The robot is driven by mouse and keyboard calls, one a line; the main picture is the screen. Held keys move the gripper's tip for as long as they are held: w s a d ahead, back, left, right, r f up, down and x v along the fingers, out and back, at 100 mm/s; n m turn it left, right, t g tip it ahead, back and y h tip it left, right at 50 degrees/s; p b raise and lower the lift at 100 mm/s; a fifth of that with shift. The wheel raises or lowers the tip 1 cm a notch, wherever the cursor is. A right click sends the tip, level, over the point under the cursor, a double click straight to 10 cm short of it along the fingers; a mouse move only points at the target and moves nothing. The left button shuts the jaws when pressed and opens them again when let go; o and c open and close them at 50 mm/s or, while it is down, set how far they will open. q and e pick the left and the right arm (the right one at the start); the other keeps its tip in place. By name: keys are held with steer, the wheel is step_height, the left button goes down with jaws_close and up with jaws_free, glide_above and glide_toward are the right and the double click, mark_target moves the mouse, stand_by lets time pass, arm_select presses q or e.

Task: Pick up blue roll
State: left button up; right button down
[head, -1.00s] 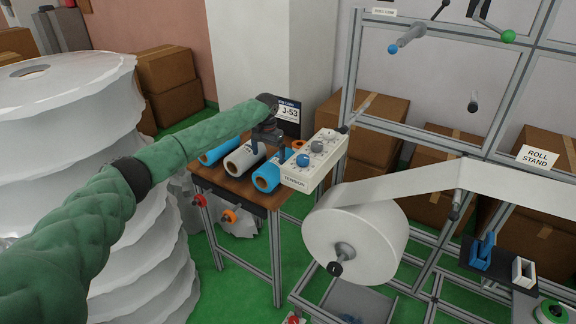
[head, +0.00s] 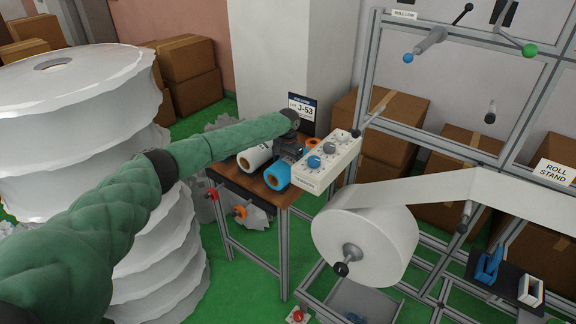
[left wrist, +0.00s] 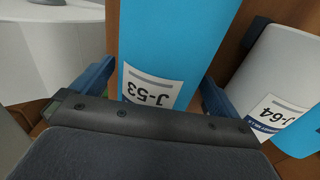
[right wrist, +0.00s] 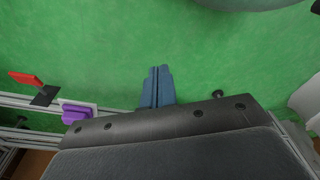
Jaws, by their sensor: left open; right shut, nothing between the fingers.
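A blue roll (head: 277,174) with an orange core lies on the small wooden table (head: 232,171). In the left wrist view the blue roll (left wrist: 172,40) carries a white label reading J-53. My left gripper (head: 288,153) is open over the table, at the blue roll. In the left wrist view its fingers (left wrist: 155,88) stand on either side of the roll, not closed on it. A white roll (head: 256,157) lies beside it; in the left wrist view a white roll (left wrist: 278,75) is labelled J-64. My right gripper (right wrist: 159,86) is shut and empty above the green floor.
A sign (head: 302,108) reading J-53 stands behind the table. The tension control box (head: 330,163) is close right of the blue roll. A large white roll (head: 365,245) hangs on the metal frame. Stacked white rolls (head: 75,120) stand at the left.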

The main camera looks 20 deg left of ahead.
arm_select(q)
steer(key=shift+w+f, duration=0.1)
steer(key=shift+f, duration=0.6)
arm_select(e)
steer(key=shift+s+d+f, duration=0.1)
steer(key=shift+d+f, duration=0.1)
steer(key=shift+f, duration=0.4)
arm_select(q)
steer(key=c, duration=1.1)
steer(key=shift+o, duration=0.2)
steer(key=shift+r, duration=0.1)
steer(key=shift+r, duration=0.15)
step_height(320, 180, up, 10)
steer(key=b, duration=0.3)
arm_select(e)
step_height(320, 180, up, 9)
steer(key=w+a, duration=0.1)
steer(key=a, duration=0.1)
steer(key=shift+w+f+g, duration=0.15)
steer(key=shift+w+g, duration=0.1)
steer(key=shift+g, duration=0.05)
